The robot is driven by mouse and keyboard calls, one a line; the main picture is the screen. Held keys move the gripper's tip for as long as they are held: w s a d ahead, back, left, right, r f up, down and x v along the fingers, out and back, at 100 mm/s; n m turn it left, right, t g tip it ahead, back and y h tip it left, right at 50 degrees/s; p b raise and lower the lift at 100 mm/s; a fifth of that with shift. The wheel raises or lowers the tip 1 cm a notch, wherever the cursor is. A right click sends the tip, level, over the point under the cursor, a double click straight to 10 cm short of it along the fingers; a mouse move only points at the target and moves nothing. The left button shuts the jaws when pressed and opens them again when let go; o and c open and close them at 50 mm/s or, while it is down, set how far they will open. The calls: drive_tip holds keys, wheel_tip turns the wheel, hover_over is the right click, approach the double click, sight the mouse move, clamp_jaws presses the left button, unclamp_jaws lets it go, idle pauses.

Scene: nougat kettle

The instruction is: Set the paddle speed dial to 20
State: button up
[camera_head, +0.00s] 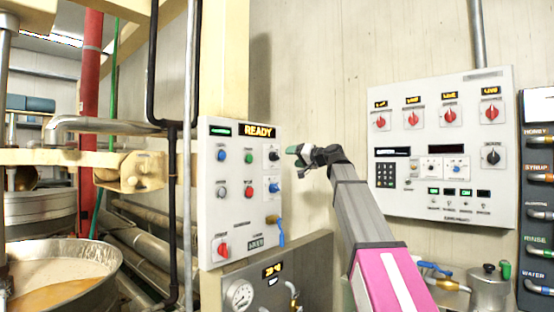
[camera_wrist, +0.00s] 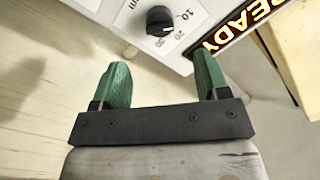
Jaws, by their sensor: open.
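A black knob (camera_wrist: 158,20) sits on a white plate in the wrist view, with the numbers 10, 20 and 30 printed beside it; I take it as the paddle speed dial. Its exact setting is too small to read. In the head view the black knob (camera_head: 273,154) is at the upper right of the left panel, below the READY display. My gripper (camera_wrist: 161,64) is open and empty, its green fingers apart and pointing toward the panel edge with the knob beyond them. In the head view my gripper (camera_head: 299,156) is just right of the knob, apart from it.
The left panel (camera_head: 211,210) also carries blue, green, white and red buttons, a blue knob (camera_head: 274,185) and a red knob (camera_head: 223,250). A larger control panel (camera_head: 400,190) hangs at right. An open kettle (camera_head: 107,250) stands at left. Bare wall lies between the panels.

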sight(277, 157)
drive_tip(key=x, duration=0.9)
drive_tip(key=shift+w+a, duration=0.2)
drive_tip(key=c, duration=0.9)
